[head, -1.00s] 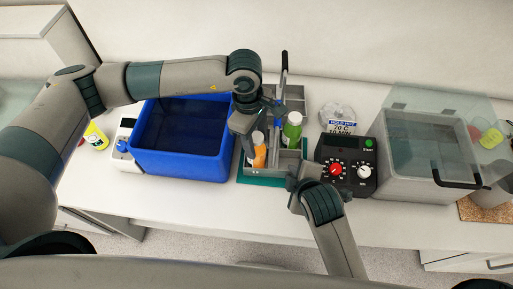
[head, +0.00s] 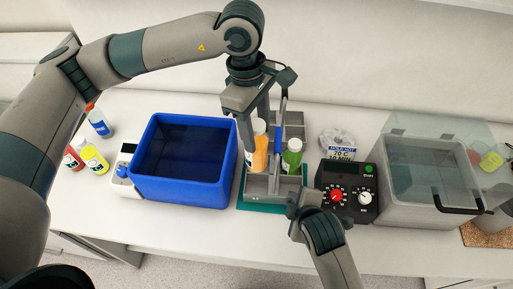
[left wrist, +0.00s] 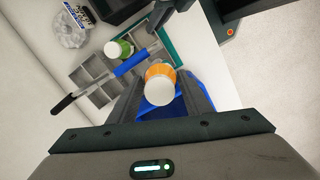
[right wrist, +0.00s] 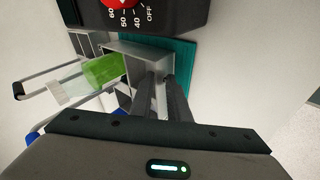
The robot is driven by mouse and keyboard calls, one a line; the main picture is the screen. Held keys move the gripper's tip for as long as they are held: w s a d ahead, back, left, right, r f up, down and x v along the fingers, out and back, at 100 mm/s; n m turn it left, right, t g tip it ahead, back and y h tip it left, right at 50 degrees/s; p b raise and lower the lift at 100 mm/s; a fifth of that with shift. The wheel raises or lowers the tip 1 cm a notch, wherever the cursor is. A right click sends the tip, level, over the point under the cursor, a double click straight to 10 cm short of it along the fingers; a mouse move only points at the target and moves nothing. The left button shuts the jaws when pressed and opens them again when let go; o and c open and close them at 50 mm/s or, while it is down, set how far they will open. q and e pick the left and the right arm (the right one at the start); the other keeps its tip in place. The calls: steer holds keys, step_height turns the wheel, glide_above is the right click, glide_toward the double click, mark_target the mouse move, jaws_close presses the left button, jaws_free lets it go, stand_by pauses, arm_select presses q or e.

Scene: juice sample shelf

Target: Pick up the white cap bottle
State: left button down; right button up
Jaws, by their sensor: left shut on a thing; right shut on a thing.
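The white cap bottle, with an orange body (head: 260,158), is in my left gripper (head: 252,128). In the left wrist view its white cap (left wrist: 160,91) and orange side show between the two fingers. It appears raised over the left part of the grey divided carrier (head: 291,183). A green bottle (head: 292,156) stands in the carrier; it also shows in the right wrist view (right wrist: 104,70). My right gripper (head: 297,197) is shut on the carrier's near right wall, seen between the fingers in the right wrist view (right wrist: 163,95).
A blue bin (head: 183,196) stands left of the carrier. A black control box (head: 347,190) and a lidded clear tank (head: 410,180) stand to the right. Several bottles, including a yellow one (head: 94,159), stand at the far left. A blue-gripped handle rises from the carrier's middle.

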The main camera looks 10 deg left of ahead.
arm_select(q)
step_height(320, 180, up, 12)
steer(key=shift+r, duration=0.2)
arm_select(e)
steer(key=shift+s+f, duration=0.1)
steer(key=shift+f, duration=0.1)
arm_select(q)
steer(key=shift+r, duration=0.1)
stand_by(0.9)
steer(key=shift+r, duration=1.35)
arm_select(e)
steer(key=o, duration=0.9)
arm_select(q)
steer(key=shift+w, duration=0.1)
arm_select(e)
steer(key=shift+r, duration=0.1)
steer(key=shift+v, duration=3.65)
